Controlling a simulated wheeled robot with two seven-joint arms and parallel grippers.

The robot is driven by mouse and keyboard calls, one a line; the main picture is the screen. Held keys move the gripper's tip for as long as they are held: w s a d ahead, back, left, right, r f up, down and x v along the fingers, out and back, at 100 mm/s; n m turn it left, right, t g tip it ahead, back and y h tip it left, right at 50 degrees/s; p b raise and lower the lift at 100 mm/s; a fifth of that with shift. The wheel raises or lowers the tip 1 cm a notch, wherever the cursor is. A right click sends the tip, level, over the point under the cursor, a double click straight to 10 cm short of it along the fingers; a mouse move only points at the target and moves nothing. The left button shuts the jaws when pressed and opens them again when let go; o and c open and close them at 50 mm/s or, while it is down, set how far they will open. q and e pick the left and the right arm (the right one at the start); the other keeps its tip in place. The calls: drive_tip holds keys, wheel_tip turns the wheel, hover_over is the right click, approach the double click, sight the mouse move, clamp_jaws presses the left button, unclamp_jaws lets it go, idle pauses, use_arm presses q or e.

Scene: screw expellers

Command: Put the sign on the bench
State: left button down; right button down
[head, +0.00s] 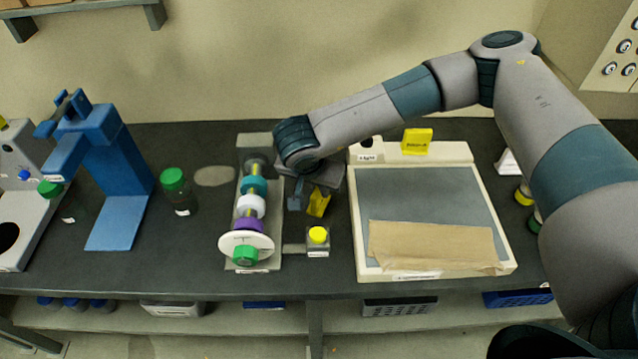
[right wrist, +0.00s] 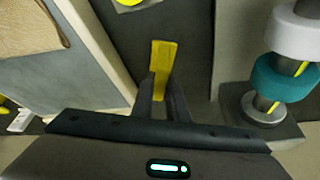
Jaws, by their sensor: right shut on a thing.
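My right gripper (head: 308,192) is shut on a small yellow sign (head: 319,204), between the screw expeller and the pale framed board. The sign also shows in the right wrist view (right wrist: 164,56), its near end between the fingertips (right wrist: 163,92). It is held tilted over the dark bench (head: 335,275); whether it touches the bench I cannot tell. A second yellow sign (head: 417,141) with dark lettering stands upright at the back of the board. My left gripper is not in view.
The screw expeller (head: 252,207) with coloured rings stands left of my right gripper. A small block with a yellow knob (head: 318,235) is just in front. The framed board (head: 430,195) with brown paper lies right. A green-capped jar (head: 176,190) and blue stand (head: 115,180) are left.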

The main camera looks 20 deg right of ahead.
drive_tip(key=shift+f, duration=0.15)
drive_tip(key=shift+f+b, duration=0.25)
drive_tip(key=shift+b, duration=0.1)
drive_tip(key=c, duration=1.7)
unclamp_jaws()
drive_tip(key=shift+r, duration=0.1)
drive_tip(key=shift+c, duration=0.2)
drive_tip(key=shift+r, duration=0.1)
